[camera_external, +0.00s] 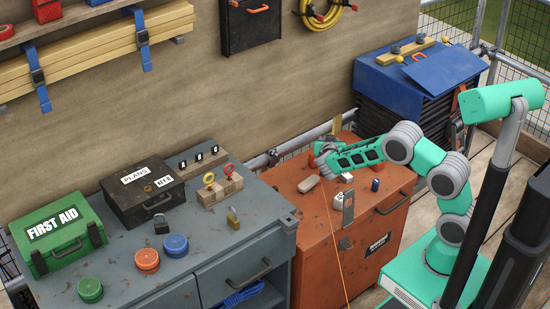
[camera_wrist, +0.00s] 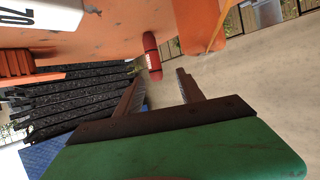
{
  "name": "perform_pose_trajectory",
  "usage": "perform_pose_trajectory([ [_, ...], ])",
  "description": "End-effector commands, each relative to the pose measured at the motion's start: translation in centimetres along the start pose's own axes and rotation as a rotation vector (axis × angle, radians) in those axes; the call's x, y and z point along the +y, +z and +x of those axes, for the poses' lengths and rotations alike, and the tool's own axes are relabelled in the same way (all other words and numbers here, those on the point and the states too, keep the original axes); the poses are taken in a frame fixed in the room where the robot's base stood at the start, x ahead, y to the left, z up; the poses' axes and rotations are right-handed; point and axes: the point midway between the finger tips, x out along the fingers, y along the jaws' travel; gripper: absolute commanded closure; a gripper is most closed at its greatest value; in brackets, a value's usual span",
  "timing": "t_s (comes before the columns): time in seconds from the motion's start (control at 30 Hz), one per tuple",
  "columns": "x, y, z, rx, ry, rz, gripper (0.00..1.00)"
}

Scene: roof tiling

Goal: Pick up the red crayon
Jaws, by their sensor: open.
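A short red cylinder with a pale printed band, which looks like the red crayon (camera_wrist: 151,60), shows in the wrist view against the edge of the orange cabinet top. It lies just beyond the tips of my gripper (camera_wrist: 160,76), nearer the left finger. The two dark fingers are apart with nothing between them. In the external view my gripper (camera_external: 321,151) is low over the back left part of the orange cabinet (camera_external: 282,202). A bit of red shows beside it there, mostly hidden by the gripper.
On the cabinet top are a blue cylinder (camera_external: 375,185), a tan rounded block (camera_external: 308,184), a white block (camera_external: 346,177) and an upright grey plate (camera_external: 348,208). A grey workbench (camera_external: 215,232) stands to the left. A blue-topped black stack (camera_external: 420,75) stands behind.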

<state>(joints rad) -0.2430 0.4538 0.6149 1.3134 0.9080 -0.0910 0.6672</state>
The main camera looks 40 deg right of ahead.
Motion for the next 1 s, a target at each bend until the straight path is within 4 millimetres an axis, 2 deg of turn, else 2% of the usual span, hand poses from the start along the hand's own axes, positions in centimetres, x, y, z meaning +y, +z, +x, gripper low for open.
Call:
perform_pose_trajectory([
  [0.4, 0.6, 0.7, 6.6, 0.000, 0.003, 0.001, 0.55],
  [0.47, 0.6, 0.7, 7.3, 0.000, 0.001, 0.001, 0.55],
  [0.7, 0.5, 0.5, 7.5, 0.000, 0.000, 0.000, 0.55],
  [1.0, 0.5, 0.5, 7.5, -0.001, 0.000, 0.000, 0.79],
])
